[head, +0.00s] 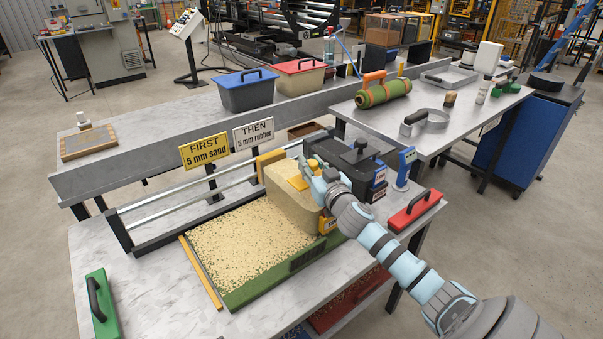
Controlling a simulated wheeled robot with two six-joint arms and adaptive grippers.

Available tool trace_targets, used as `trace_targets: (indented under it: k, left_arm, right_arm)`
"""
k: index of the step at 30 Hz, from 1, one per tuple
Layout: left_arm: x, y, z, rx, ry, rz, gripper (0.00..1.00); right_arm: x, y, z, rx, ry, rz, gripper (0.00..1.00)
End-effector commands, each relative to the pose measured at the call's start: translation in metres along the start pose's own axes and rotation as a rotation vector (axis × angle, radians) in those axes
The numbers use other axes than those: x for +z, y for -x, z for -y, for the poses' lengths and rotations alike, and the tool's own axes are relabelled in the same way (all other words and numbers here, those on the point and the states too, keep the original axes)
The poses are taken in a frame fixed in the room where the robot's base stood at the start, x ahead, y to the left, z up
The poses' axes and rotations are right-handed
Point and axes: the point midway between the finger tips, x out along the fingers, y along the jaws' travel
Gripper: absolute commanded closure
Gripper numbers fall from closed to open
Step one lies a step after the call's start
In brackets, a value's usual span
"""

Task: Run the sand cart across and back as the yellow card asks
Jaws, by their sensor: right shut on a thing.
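The sand cart (283,205), a beige box with yellow ends and a yellow handle, stands over the right part of the turf tray. My right gripper (312,178) is shut on it at the top, partly hiding the handle. Pale sand granules (245,240) cover the visible turf left of the cart, and a green edge (262,282) shows along the front. The yellow card (204,151) reads "FIRST 5 mm sand". A white card (253,134) reads "THEN 5 mm rubber". My left gripper is out of view.
A black cart (358,160) stands just right of the sand cart. Rails (190,208) run behind the turf. Blue and red bins stand behind.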

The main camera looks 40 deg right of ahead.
Motion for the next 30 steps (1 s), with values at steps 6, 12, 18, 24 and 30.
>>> trace_targets:
  k: [6,12,18,24,30]
  left_arm:
    - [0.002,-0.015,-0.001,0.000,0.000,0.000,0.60]
    - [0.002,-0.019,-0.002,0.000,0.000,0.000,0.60]
    - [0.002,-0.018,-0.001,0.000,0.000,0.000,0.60]
    - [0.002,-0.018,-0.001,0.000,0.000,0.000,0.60]
    - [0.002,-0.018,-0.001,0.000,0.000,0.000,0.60]
  right_arm:
    - [0.002,-0.011,-0.037,0.002,0.005,0.000,1.00]
    - [0.000,-0.016,-0.054,0.003,0.001,-0.001,1.00]
    - [-0.002,-0.016,-0.058,0.006,0.002,-0.001,1.00]
    - [-0.003,-0.016,-0.058,0.007,0.004,-0.003,0.63]
    - [-0.002,-0.017,-0.056,0.004,0.001,-0.002,0.53]
